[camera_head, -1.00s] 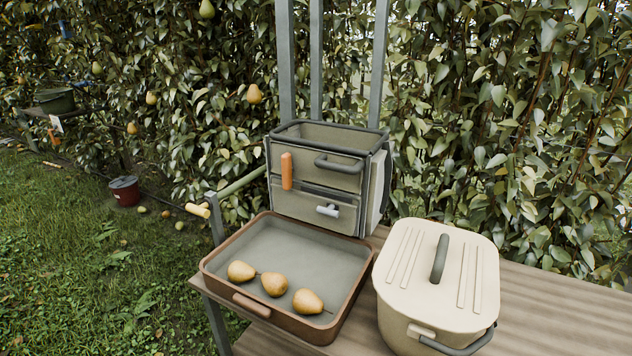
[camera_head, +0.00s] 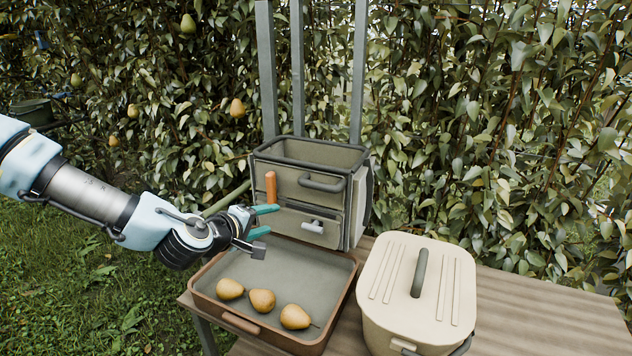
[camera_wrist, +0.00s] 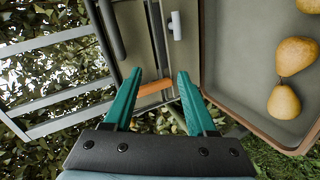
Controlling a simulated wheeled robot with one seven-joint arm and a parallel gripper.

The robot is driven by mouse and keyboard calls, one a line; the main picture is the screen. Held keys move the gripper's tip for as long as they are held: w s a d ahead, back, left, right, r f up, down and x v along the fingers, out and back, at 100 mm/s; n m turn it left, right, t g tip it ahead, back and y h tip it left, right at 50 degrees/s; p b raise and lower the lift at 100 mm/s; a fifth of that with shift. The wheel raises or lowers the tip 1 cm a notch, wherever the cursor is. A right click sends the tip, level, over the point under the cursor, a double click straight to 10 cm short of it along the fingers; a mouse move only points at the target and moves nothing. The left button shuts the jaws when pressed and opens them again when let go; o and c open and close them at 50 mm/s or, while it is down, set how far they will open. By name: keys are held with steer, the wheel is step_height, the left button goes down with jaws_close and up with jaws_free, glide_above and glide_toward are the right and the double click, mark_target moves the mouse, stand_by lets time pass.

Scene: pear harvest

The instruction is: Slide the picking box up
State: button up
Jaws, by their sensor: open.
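The picking box (camera_head: 318,187) is a grey-beige open-topped box with a dark rim, set against upright grey rails (camera_head: 298,70). Its front has an orange upright handle (camera_head: 271,187) at the left, a dark bar handle (camera_head: 321,183) and a pale latch (camera_head: 313,227) lower down. My gripper (camera_head: 273,220) is open, its teal fingers pointing at the box front by the orange handle's lower end. In the wrist view the orange handle (camera_wrist: 155,88) lies across the gap between the open fingers (camera_wrist: 160,74). I cannot tell whether they touch it.
A brown-rimmed tray (camera_head: 240,321) with three pears (camera_head: 262,300) sits in front of the box, under my gripper. A cream lidded container (camera_head: 385,290) stands right on the wooden bench (camera_head: 545,310). A leafy hedge with hanging pears (camera_head: 237,108) is close behind.

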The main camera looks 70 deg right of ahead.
mark_target(318, 188)
steer(key=s+d+r+n+h, duration=0.2)
steer(key=s+d+r+n, duration=0.15)
steer(key=s+d, duration=0.2)
steer(key=shift+m, duration=0.25)
steer(key=p+x, duration=0.1)
steer(key=x, duration=0.2)
steer(key=p+x, duration=0.1)
steer(key=x, duration=0.2)
steer(key=p+x, duration=0.2)
steer(key=x, duration=0.2)
steer(key=shift+s+d+r, duration=0.15)
steer(key=shift+s+r, duration=0.2)
jaws_close()
stand_by(0.5)
